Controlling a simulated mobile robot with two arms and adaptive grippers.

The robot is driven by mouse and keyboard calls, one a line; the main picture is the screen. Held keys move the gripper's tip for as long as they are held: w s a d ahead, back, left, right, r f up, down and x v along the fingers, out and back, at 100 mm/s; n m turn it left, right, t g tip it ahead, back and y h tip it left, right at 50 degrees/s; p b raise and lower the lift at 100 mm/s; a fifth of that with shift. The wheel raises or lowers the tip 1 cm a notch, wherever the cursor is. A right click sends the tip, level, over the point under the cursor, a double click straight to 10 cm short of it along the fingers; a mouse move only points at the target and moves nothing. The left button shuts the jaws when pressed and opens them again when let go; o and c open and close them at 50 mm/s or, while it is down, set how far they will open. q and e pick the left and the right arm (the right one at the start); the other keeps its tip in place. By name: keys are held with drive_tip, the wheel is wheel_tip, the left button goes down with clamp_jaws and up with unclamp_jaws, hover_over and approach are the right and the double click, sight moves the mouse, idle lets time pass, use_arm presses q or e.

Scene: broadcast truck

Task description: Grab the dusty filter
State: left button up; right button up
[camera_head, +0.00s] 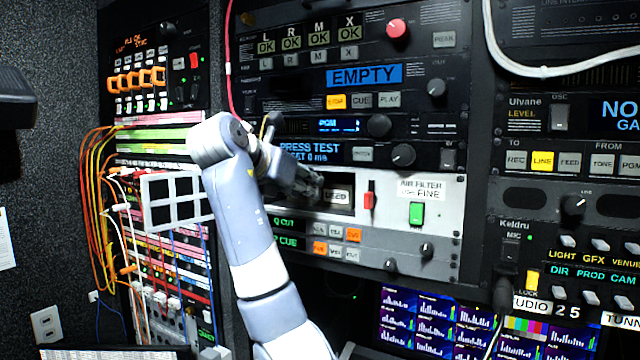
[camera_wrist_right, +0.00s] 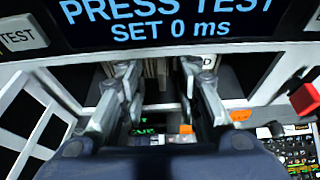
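The air filter bay in the rack, labelled AIR FILTER FINE, has a dark opening (camera_head: 345,208) with a white tag (camera_head: 336,196) reading "USED". In the right wrist view, pale upright slats (camera_wrist_right: 152,75), apparently the dusty filter, show inside the bay; the tag's "D" (camera_wrist_right: 208,61) shows beside the right finger. My right gripper (camera_head: 308,186) is at the bay opening. In the wrist view its two fingers (camera_wrist_right: 158,75) are apart, one either side of the slats; I cannot tell whether they touch. My left gripper is out of view.
A white grid cover (camera_head: 176,201) stands swung out left of the bay. A red switch (camera_head: 369,195) and a green switch (camera_head: 416,213) sit right of the opening. Orange cables (camera_head: 92,210) hang at the left rack. Screens (camera_head: 430,318) lie below.

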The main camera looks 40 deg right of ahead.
drive_tip(key=x, duration=0.2)
drive_tip(key=shift+d+f, duration=0.1)
drive_tip(key=shift+d, duration=0.2)
drive_tip(key=shift+a, duration=0.3)
clamp_jaws()
drive_tip(key=shift+d, duration=0.1)
